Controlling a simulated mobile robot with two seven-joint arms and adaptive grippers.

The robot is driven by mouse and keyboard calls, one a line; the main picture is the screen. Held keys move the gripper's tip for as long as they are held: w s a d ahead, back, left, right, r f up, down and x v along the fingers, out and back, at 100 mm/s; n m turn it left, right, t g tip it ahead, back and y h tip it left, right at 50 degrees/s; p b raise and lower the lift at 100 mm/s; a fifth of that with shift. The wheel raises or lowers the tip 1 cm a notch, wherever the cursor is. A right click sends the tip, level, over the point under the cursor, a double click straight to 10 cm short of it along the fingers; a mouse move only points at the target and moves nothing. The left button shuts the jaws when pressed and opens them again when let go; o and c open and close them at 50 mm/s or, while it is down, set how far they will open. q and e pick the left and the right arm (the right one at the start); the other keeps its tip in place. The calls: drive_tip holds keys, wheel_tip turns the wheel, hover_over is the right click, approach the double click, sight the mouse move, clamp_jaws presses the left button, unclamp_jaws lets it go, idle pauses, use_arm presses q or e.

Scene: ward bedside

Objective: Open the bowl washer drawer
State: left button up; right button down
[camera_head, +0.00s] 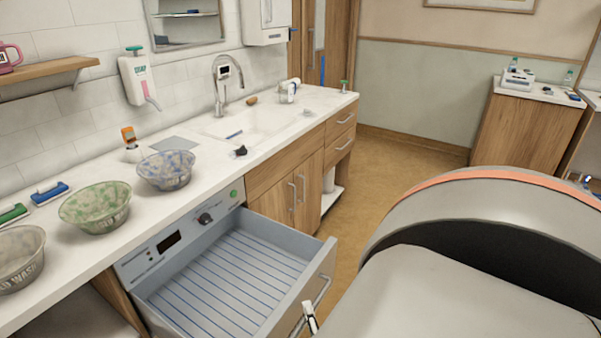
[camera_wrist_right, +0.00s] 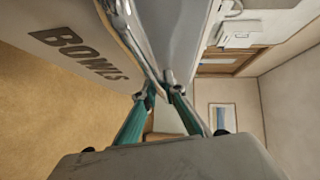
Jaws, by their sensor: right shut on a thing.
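The bowl washer drawer (camera_head: 235,275) stands pulled out from under the counter. Its inside is empty, with blue ribs along the floor. The bar handle (camera_head: 322,291) runs along its front panel. My right gripper (camera_head: 309,318) is at the near end of this handle, only partly in view. In the right wrist view, the teal fingers of my right gripper (camera_wrist_right: 161,90) are closed around the handle bar (camera_wrist_right: 135,45). The drawer front (camera_wrist_right: 75,35) there reads "BOWLS". My left gripper is not in view.
Several bowls, including a green one (camera_head: 96,206) and a blue one (camera_head: 166,170), stand on the counter above the drawer. The washer panel (camera_head: 178,238) has a knob and a green button. A sink (camera_head: 243,124) lies beyond. Open floor (camera_head: 400,135) shows right of the cabinets.

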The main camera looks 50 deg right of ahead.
idle(0.3)
drive_tip(key=c, duration=2.1)
unclamp_jaws()
drive_tip(key=v, duration=1.2)
drive_tip(key=shift+a, duration=0.1)
